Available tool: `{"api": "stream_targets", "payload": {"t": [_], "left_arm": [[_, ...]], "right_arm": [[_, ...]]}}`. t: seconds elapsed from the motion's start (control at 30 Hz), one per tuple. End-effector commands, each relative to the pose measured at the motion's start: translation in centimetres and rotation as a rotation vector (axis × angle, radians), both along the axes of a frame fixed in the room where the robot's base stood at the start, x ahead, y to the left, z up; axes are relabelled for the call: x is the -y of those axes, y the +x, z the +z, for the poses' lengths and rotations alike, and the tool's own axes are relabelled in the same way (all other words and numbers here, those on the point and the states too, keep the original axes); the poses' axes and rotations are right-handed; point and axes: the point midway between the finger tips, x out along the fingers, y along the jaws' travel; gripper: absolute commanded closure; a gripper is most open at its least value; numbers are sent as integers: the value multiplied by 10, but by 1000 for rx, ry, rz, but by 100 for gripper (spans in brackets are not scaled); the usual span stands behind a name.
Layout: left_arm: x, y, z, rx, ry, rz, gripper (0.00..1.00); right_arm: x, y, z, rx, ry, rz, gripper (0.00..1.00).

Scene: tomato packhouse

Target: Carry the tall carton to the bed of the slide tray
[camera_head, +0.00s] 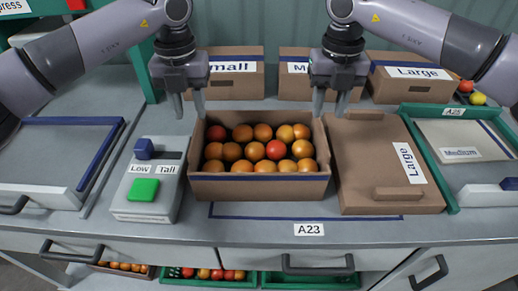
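An open brown carton (262,185) full of red and orange tomatoes stands upright mid-counter; I take it as the tall carton, though its own label does not show. My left gripper (188,106) is open by its back left corner. My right gripper (330,104) is open by its back right corner. Both appear empty; I cannot tell whether any finger touches the walls. A grey tray-like panel with a blue edge (118,134) lies at the left, and a green-edged one (428,172), marked Medium, at the right. I cannot tell which is the slide tray.
A control box (128,192) marked Low and Tall, with a green button, stands left of the carton. A brown panel (365,160) marked Large, with two raised bars, lies close on its right. Closed boxes (236,85) line the back. A blue outline marks the counter front.

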Motion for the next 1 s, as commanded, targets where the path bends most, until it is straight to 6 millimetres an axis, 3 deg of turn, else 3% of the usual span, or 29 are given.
{"api": "stream_targets", "payload": {"t": [0.27,0.7,1.0], "left_arm": [[0,0,-9,-3,-2,-1,63],[1,0,-66,-2,-3,-1,63],[1,0,-72,-1,-3,-2,63]], "right_arm": [[0,0,-9,-2,0,0,63],[0,0,-66,-1,-1,0,63],[0,0,-72,0,0,0,63]]}}
